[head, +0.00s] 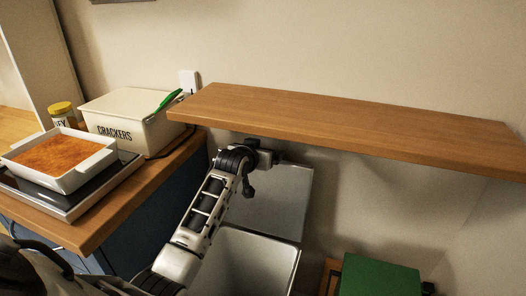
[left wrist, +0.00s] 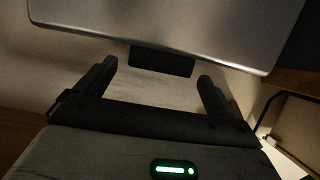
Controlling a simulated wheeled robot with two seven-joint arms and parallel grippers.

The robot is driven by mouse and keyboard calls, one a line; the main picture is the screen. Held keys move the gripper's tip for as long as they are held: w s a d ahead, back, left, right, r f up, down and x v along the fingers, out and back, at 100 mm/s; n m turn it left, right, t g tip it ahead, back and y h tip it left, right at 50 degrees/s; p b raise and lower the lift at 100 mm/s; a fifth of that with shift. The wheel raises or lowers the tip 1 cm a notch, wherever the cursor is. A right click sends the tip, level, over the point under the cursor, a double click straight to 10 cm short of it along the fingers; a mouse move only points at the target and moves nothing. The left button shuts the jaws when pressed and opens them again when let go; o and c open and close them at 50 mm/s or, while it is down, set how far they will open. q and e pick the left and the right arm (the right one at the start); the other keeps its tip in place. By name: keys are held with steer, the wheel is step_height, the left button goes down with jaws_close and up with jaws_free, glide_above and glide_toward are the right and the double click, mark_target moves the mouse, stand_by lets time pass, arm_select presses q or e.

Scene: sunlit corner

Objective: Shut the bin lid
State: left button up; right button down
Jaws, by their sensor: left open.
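The bin (head: 262,262) stands on the floor, open at the top. Its grey lid (head: 285,205) is raised nearly upright at the back of the bin, near the wall. My left gripper (head: 268,156) is at the lid's upper edge, below the wooden shelf, and partly hidden there. In the left wrist view the gripper (left wrist: 155,80) is open and empty. The lid (left wrist: 170,25) spans the top of that view. A dark tab (left wrist: 162,61) on its edge sits between and just beyond the fingertips; I cannot tell whether they touch it. My right gripper is not in view.
A wooden shelf (head: 350,125) juts out just above my left gripper. A counter at left holds a crackers box (head: 125,125), a jar (head: 62,113) and a baking dish (head: 60,157). A green box (head: 378,277) stands right of the bin.

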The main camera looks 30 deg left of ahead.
arm_select(q)
steer(key=shift+x, duration=1.3)
